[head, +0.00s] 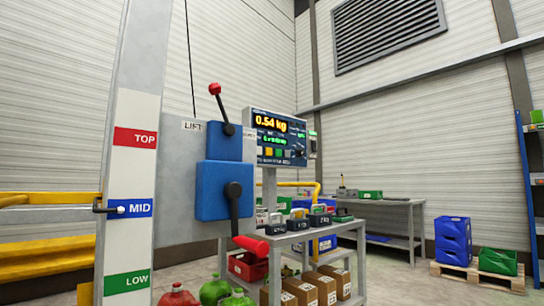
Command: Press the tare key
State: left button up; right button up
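The scale's indicator panel (277,138) stands on a post right of the blue lever box. Its display reads 0.54 kg in yellow, with smaller green text below. A row of small keys (274,153) runs along its lower part, some yellow and some green. Their labels are too small to read, so I cannot tell which one is the tare key. Neither of my grippers is in view.
A blue box (215,190) with two levers, one with a red knob and one with a red grip, stands left of the panel. A post marked TOP, MID and LOW (130,190) stands further left. A grey table (330,228) holds several small dark blocks.

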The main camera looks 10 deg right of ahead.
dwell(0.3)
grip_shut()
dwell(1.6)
